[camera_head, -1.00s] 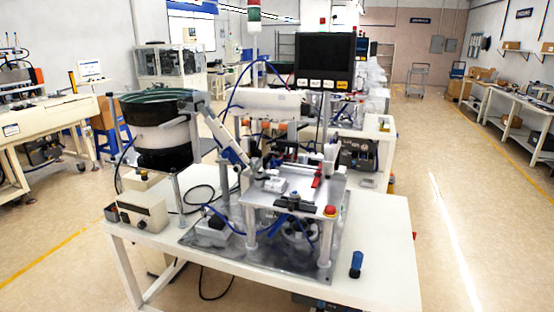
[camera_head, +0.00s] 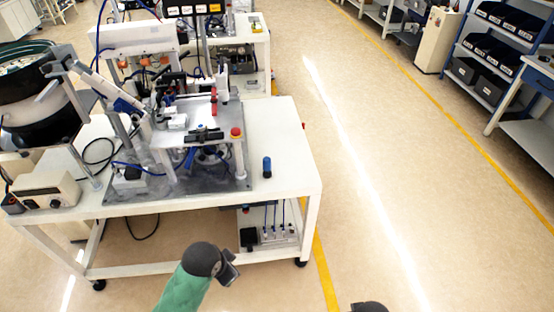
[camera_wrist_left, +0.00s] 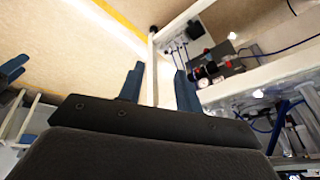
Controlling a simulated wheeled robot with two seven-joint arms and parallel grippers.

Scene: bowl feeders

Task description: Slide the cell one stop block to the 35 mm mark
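The cell one machine (camera_head: 180,110) stands on a white table with a raised plate on posts. A dark block-like part (camera_head: 203,135) sits at the plate's front edge, and a small red part (camera_head: 213,102) stands upright behind it. I cannot tell which part is the stop block, and no 35 mm mark is legible. In the left wrist view my left gripper (camera_wrist_left: 158,88) has its two blue-grey fingers apart with nothing between them. My left arm shows low in front of the table in the head view, away from the plate.
A blue cylinder (camera_head: 267,168) stands at the right of the white tabletop (camera_head: 285,135). A red button (camera_head: 236,132) is at the plate's right corner. A bowl feeder (camera_head: 35,95) and control box (camera_head: 45,190) stand at the left. The floor right of the table is clear.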

